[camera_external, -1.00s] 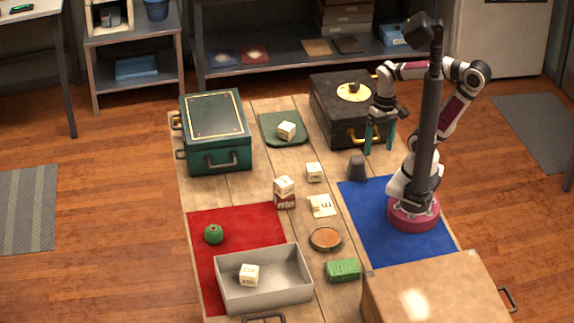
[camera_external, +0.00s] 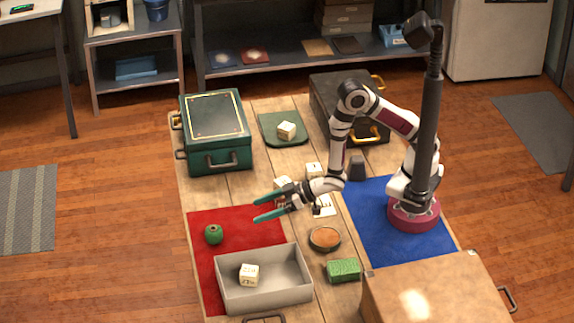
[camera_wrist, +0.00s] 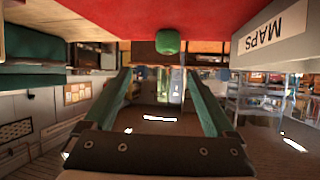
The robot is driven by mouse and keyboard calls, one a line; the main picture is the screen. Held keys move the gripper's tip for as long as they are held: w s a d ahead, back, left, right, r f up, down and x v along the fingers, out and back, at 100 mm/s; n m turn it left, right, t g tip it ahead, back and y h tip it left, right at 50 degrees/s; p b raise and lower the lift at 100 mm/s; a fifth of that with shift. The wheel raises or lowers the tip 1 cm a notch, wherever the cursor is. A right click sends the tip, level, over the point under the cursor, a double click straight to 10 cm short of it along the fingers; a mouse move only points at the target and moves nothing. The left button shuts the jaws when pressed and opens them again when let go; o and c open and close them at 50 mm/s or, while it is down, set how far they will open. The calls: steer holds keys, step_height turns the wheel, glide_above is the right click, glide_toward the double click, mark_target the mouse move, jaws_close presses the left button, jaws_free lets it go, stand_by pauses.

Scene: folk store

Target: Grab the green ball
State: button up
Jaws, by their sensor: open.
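The green ball (camera_external: 214,234) rests on the red mat (camera_external: 250,222) at the left of the table, in the external view. It also shows near the top middle of the wrist view (camera_wrist: 168,41), beyond my fingertips. My gripper (camera_external: 255,211) is open and empty, with its two green fingers apart. It points left toward the ball, above the right part of the red mat, and is clear of the ball. In the wrist view my gripper (camera_wrist: 163,72) has its fingers spread, with nothing between them.
A grey bin (camera_external: 290,292) holding a white block (camera_external: 249,275) stands in front of the ball. A green case (camera_external: 216,135) stands behind the mat. Stacked blocks, partly hidden by my arm, stand near my wrist. The mat around the ball is clear.

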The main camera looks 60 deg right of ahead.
steer(key=shift+a+f+n+y, duration=0.2)
steer(key=shift+a+f, duration=0.05)
steer(key=shift+a, duration=0.3)
steer(key=shift+a+f+n+y, duration=0.2)
steer(key=shift+a+f, duration=0.05)
steer(key=shift+a, duration=0.3)
glide_toward(211, 230)
steer(key=w+f, duration=0.1)
steer(key=w+a+f, duration=0.1)
steer(key=shift+w+a+f, duration=0.15)
steer(key=shift+a+f, duration=0.15)
steer(key=shift+a, duration=0.05)
steer(key=x, duration=0.6)
steer(key=shift+w+r, duration=0.15)
steer(key=shift+r, duration=0.15)
steer(key=shift+d+r, duration=0.1)
steer(key=c, duration=1.2)
